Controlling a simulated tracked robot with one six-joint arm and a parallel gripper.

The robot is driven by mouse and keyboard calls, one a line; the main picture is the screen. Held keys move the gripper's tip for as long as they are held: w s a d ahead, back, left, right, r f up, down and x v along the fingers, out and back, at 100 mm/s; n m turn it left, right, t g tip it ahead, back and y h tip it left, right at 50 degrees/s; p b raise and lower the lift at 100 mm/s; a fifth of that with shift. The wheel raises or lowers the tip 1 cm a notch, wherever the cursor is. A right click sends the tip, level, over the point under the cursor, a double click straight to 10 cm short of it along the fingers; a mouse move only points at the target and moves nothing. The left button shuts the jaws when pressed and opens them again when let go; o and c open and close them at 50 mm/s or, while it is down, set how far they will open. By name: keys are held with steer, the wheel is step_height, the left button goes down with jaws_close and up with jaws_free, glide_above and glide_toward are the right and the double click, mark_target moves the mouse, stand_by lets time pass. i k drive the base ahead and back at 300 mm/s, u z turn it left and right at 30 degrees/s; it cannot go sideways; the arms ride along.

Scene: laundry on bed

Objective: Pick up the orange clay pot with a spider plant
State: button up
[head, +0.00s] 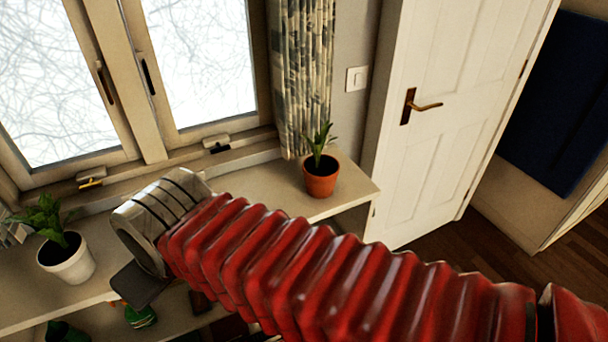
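The orange clay pot (320,180) stands upright near the right end of the pale shelf (270,192) under the window. A green plant (319,145) with narrow upright leaves grows in it. My red ribbed arm crosses the front of the view from the lower right. My gripper (142,284) is at its left end, over the shelf and well left of the orange pot, apart from it. One dark flat finger part shows; the rest is hidden, so I cannot tell whether it is open or shut.
A white pot (68,262) with a leafy plant stands on the shelf left of my gripper. The window (150,75), curtain (303,75) and white door (450,110) are behind. Green items (140,316) sit on a lower level. The shelf around the orange pot is clear.

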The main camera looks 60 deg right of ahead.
mark_target(320, 172)
steer(key=z, duration=0.5)
steer(key=i, duration=0.15)
steer(key=u, duration=1.85)
steer(key=k, duration=1.35)
steer(key=u, duration=0.1)
steer(key=i, duration=0.9)
steer(key=z, duration=0.55)
